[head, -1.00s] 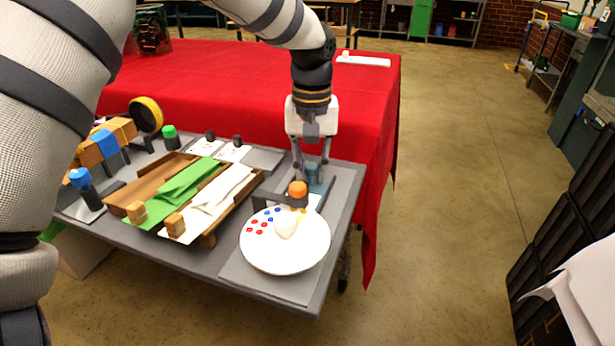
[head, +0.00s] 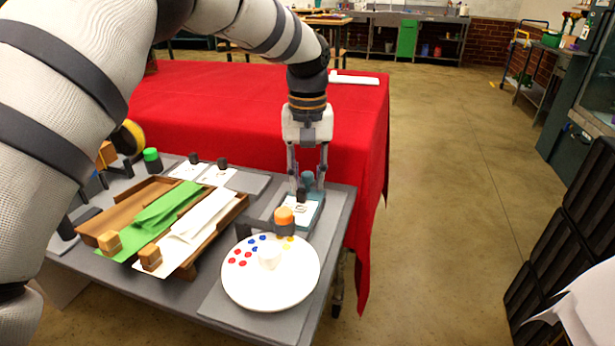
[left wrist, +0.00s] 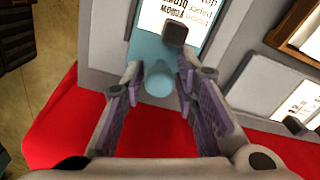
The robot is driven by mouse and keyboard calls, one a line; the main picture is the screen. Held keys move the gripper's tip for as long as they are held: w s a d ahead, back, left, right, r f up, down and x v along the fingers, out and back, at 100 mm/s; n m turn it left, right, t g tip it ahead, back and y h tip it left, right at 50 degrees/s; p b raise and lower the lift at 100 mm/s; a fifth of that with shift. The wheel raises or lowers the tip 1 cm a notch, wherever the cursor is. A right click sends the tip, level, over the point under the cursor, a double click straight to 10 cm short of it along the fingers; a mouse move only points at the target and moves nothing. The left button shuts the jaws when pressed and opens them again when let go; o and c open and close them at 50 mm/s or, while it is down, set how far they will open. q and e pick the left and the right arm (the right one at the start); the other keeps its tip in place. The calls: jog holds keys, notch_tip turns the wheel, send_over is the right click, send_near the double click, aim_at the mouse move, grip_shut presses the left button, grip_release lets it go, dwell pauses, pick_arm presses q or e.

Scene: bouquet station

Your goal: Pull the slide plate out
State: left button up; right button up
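The slide plate (head: 316,215) is a teal plate with a white printed card on it, at the right part of the grey table. A teal round knob (head: 307,181) stands at its far end, and it also shows in the left wrist view (left wrist: 158,80). A small dark block (left wrist: 174,33) sits on the card. My left gripper (head: 307,178) points down over the far end of the plate. Its fingers (left wrist: 158,84) are apart, one on each side of the teal knob, with narrow gaps showing. My right gripper is not in view.
An orange-topped dark holder (head: 284,217) and a white paint palette (head: 270,290) stand close in front of the plate. A wooden tray (head: 212,238) with green and white sheets lies left. A red-covered table (head: 220,110) is behind.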

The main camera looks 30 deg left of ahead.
pick_arm(q)
notch_tip(320, 180, up, 12)
jog(key=shift+f, duration=0.15)
dwell(0.4)
